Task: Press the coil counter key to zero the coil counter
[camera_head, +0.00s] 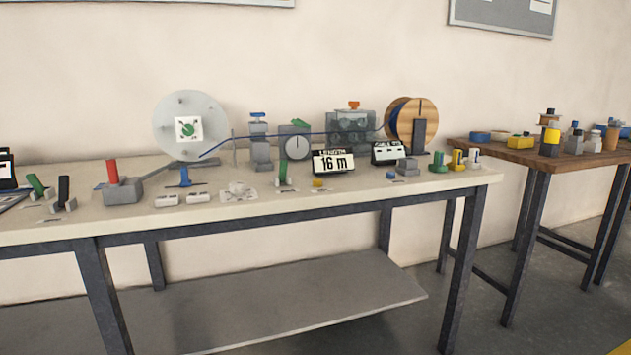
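A counter display (333,162) on the pale workbench reads "LENGTH 16 m". A small yellow key (318,184) sits on the benchtop just in front of it; its label is too small to read, so I cannot tell for sure that it is the coil counter key. A second small sign (386,153) stands to the right, its text unclear. A grey block (407,167) lies in front of that sign. Neither of my grippers shows in the head view, and nothing touches the display or the yellow key.
The workbench (235,211) also carries a clear disc reel (190,115), a dial unit (295,145), a wooden cable spool (423,120), a red-handled lever (113,172) and a green lever (283,171). A brown table (509,154) with small parts stands right. The front edge is mostly clear.

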